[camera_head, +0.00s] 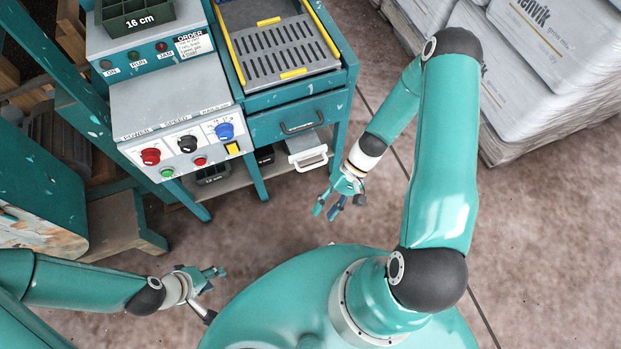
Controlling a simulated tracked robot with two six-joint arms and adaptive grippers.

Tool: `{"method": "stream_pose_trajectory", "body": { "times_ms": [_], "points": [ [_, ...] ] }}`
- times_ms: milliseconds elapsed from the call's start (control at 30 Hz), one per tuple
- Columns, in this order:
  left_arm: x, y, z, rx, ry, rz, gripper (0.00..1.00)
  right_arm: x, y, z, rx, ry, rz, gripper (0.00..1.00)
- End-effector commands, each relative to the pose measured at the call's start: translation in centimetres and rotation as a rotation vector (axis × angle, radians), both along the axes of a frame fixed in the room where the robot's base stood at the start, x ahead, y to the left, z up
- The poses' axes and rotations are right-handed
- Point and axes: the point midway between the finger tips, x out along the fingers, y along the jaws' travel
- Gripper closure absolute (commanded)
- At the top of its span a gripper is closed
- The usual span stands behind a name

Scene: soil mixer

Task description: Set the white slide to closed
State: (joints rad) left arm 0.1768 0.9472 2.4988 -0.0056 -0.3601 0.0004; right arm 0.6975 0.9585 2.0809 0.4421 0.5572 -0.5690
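A white slide (305,143) with a white loop handle (311,159) shows low under the teal workbench, below its drawer. The handle sticks out toward me; the slide's rear part is hidden by the bench, so I cannot tell how far out it is. My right gripper (338,209) is open and empty, in front of the handle, slightly right of it and apart from it. My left gripper (213,291) is open and empty at the lower left, well away from the slide.
The teal drawer (300,120) with a dark handle is above the slide. A control panel (185,145) with knobs and buttons is to the left. A slotted grey tray (283,50) tops the bench. Wrapped white sacks (545,65) are stacked at right. The floor in front is clear.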

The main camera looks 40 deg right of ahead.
Motion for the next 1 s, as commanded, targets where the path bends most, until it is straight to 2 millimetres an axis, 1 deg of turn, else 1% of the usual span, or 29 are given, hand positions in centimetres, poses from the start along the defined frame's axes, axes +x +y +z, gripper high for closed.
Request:
{"method": "stream_pose_trajectory", "body": {
  "times_ms": [33, 67, 100, 167, 200, 267, 300, 400, 500, 567, 667, 867, 1000],
  "points": [
    [0.0, 0.0, -4.2, 0.000, 0.000, 0.000, 0.60, 0.8, -1.9, -3.6, 0.089, -0.015, -0.085, 0.63],
    [0.0, 0.0, -5.3, 0.000, 0.000, 0.000, 0.60, 1.4, -2.8, -4.1, 0.149, -0.037, -0.129, 0.63],
    [0.0, 0.0, -6.7, 0.000, 0.000, 0.000, 0.60, 2.1, -4.3, -4.6, 0.223, -0.078, -0.188, 0.63],
    [0.0, 0.0, -8.6, 0.000, 0.000, 0.000, 0.60, 3.2, -6.7, -5.1, 0.322, -0.159, -0.273, 0.63],
    [0.0, 0.0, -9.7, 0.000, 0.000, 0.000, 0.60, 3.8, -8.5, -5.2, 0.376, -0.222, -0.326, 0.63],
    [0.0, 0.0, -11.1, 0.000, 0.000, 0.000, 0.60, 4.4, -11.1, -5.2, 0.440, -0.321, -0.396, 0.63],
    [0.0, 0.0, -11.9, 0.000, 0.000, 0.000, 0.60, 4.7, -12.7, -5.1, 0.471, -0.384, -0.435, 0.63],
    [0.0, 0.0, -13.2, 0.000, -0.001, 0.000, 0.60, 4.9, -16.1, -4.5, 0.521, -0.521, -0.506, 0.63],
    [0.0, 0.0, -13.7, 0.000, -0.001, 0.000, 0.60, 4.8, -18.0, -3.9, 0.545, -0.607, -0.542, 0.63],
    [0.0, 0.0, -13.8, 0.000, -0.001, 0.000, 0.60, 4.9, -18.4, -3.6, 0.552, -0.632, -0.552, 0.63],
    [0.0, 0.0, -13.8, 0.000, -0.001, 0.000, 0.60, 5.3, -18.1, -3.4, 0.557, -0.646, -0.555, 0.63],
    [0.0, 0.0, -14.0, 0.000, -0.001, 0.000, 0.60, 7.0, -15.5, -3.6, 0.559, -0.641, -0.552, 0.63],
    [0.0, 0.0, -14.2, 0.000, -0.001, 0.000, 0.60, 8.7, -13.0, -3.9, 0.560, -0.640, -0.551, 0.63]
  ]
}}
